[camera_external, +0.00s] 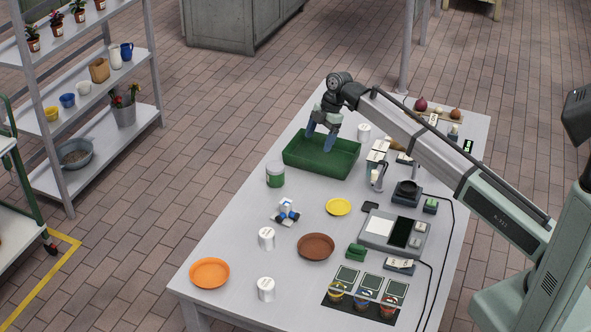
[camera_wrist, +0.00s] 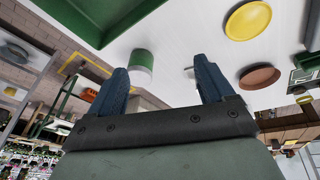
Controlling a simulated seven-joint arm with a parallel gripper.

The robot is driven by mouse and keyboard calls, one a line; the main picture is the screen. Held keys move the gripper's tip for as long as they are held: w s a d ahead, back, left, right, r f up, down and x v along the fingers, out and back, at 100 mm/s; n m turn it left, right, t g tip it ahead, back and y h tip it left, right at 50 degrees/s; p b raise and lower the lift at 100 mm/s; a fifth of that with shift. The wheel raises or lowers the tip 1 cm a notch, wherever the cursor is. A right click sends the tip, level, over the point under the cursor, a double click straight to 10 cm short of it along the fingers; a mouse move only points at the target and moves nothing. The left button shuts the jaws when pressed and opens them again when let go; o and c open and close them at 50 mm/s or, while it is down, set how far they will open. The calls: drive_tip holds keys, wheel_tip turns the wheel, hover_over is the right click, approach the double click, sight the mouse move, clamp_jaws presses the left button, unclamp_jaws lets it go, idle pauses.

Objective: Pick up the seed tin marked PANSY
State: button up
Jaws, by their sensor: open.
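Several tins stand on the table. A green and white tin (camera_external: 275,175) stands left of the green tray; it also shows between the fingers in the wrist view (camera_wrist: 141,63). White tins stand at the front left (camera_external: 266,239), nearer the front edge (camera_external: 266,290) and behind the tray (camera_external: 364,131). Their markings are too small to read, so I cannot tell which is marked PANSY. My gripper (camera_external: 322,141) is open and empty, with its fingers over the green tray (camera_external: 318,172). In the wrist view my open gripper (camera_wrist: 162,78) shows both dark fingers apart.
An orange dish (camera_external: 209,273), a brown dish (camera_external: 315,246) and a yellow dish (camera_external: 339,207) lie on the table (camera_external: 235,220). A scale (camera_external: 392,230), cards and small pots crowd the right side. Bare tabletop lies around the green and white tin.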

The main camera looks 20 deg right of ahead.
drive_tip(key=s+a+n+h, duration=0.1)
drive_tip(key=s+a+n, duration=0.3)
drive_tip(key=s+a, duration=0.3)
drive_tip(key=s+a+n+h, duration=0.1)
drive_tip(key=s+a+n, duration=0.3)
drive_tip(key=a, duration=0.5)
drive_tip(key=n+h, duration=0.2)
drive_tip(key=n, duration=0.3)
hover_over(267, 233)
drive_tip(key=f, duration=0.8)
drive_tip(key=shift+s+f, duration=0.2)
drive_tip(key=shift+f, duration=0.2)
drive_tip(key=shift+w+f, duration=0.15)
drive_tip(key=shift+f, duration=1.25)
drive_tip(key=shift+w+f, duration=0.1)
drive_tip(key=shift+f, duration=1.25)
drive_tip(key=c, duration=1.1)
drive_tip(key=shift+r, duration=0.15)
